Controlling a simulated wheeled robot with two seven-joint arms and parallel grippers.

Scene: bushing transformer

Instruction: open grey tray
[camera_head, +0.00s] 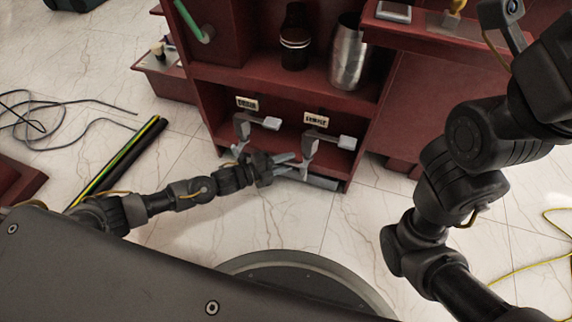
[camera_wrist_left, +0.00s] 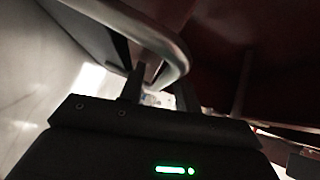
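A grey strip (camera_head: 322,183), which looks like the front edge of the grey tray, shows low in the red cabinet at its front bottom edge. Most of the tray is hidden or cannot be made out. My left gripper (camera_head: 284,164) is at the cabinet's lower front, by the strip's left end, with its two fingers apart. In the left wrist view a curved grey bar (camera_wrist_left: 172,48) passes close in front of the dark fingers (camera_wrist_left: 160,92). I cannot tell if they touch it. My right arm is raised at the right; its gripper's fingers are not clear.
The red cabinet (camera_head: 275,76) holds a dark bottle (camera_head: 295,38) and a metal shaker (camera_head: 349,55) above. Two grey brackets (camera_head: 241,127) (camera_head: 309,146) with labels stand in the lower bay. Cables (camera_head: 40,118) and dark bars (camera_head: 122,155) lie on the left floor.

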